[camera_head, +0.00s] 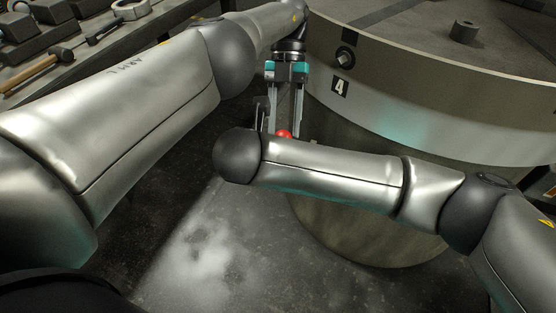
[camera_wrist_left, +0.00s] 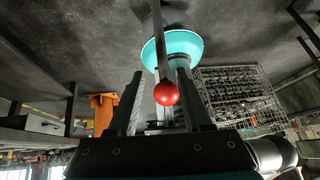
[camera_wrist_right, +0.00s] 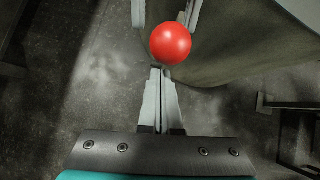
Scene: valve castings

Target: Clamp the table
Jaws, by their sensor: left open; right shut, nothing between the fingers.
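The round table (camera_head: 440,122) is a large grey drum with a "4" plate on its side, at the right in the head view. A red ball knob (camera_head: 284,134) shows low beside it, partly behind my right arm. My left gripper (camera_head: 286,132) points down at the knob. In the left wrist view its open fingers stand on either side of the knob (camera_wrist_left: 166,93), which sits on a thin rod; contact is unclear. My right gripper (camera_wrist_right: 157,70) is shut and empty, its tips near the knob (camera_wrist_right: 170,43). The right gripper is hidden in the head view.
A bench (camera_head: 75,75) with a hammer (camera_head: 38,72) and dark blocks stands at the upper left. A wire crate (camera_wrist_left: 240,95) of dark parts and an orange object (camera_wrist_left: 102,110) show in the left wrist view. My right arm crosses in front of the table's pedestal (camera_head: 370,240).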

